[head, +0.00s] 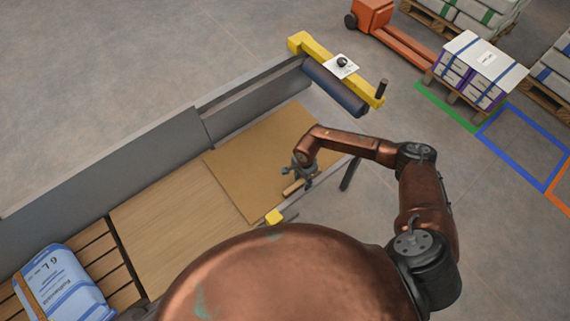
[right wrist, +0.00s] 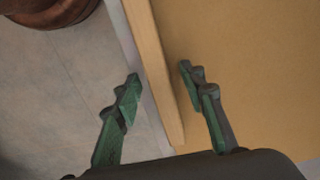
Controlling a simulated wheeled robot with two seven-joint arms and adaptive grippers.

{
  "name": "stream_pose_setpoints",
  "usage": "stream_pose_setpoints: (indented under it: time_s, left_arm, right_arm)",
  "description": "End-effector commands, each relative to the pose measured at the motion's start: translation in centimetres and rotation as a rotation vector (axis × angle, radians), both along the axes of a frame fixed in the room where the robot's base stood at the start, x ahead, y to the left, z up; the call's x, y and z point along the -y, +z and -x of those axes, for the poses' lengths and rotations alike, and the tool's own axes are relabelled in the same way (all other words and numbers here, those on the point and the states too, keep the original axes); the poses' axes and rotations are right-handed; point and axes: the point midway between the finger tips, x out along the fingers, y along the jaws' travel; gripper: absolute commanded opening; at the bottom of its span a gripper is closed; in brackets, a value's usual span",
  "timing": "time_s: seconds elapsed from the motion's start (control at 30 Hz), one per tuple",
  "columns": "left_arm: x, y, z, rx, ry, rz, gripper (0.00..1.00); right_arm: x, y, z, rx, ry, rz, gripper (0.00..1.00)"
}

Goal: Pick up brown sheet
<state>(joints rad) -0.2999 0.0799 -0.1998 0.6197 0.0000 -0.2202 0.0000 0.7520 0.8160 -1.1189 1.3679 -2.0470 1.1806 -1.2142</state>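The brown sheet (head: 245,160) is a flat, thin board lying on the work surface beside the grey side wall. It also fills the right part of the right wrist view (right wrist: 260,70). My right gripper (head: 297,172) is over the sheet's near right edge. In the right wrist view its two green fingers (right wrist: 160,80) are apart, one on each side of a narrow wooden strip (right wrist: 158,85) along the sheet's edge. I cannot tell whether either finger touches the strip. My left gripper is not in view.
A lighter wooden panel (head: 165,225) lies left of the sheet, then slats with a blue-white sack (head: 62,285). A yellow beam (head: 365,90) with a dark roller (head: 335,88) crosses the far end. Grey side wall (head: 150,155) borders the back. A loaded pallet (head: 475,70) stands at upper right.

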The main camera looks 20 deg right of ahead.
Motion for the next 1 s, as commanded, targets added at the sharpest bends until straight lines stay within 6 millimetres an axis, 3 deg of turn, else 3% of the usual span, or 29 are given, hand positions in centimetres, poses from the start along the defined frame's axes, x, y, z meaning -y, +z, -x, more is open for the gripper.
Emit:
stream_pose_setpoints:
  time_s: [0.2, 0.73, 1.0]
  left_arm:
    - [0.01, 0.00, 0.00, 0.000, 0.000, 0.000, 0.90]
    - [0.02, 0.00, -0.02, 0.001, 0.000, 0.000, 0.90]
    - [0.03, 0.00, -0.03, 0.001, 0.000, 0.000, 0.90]
  right_arm:
    - [0.00, -0.16, -0.03, 0.001, 0.000, 0.000, 0.38]
    - [-0.02, -0.13, -0.03, 0.001, 0.000, -0.001, 0.01]
    - [-0.03, -0.12, -0.04, 0.001, 0.000, -0.001, 0.00]
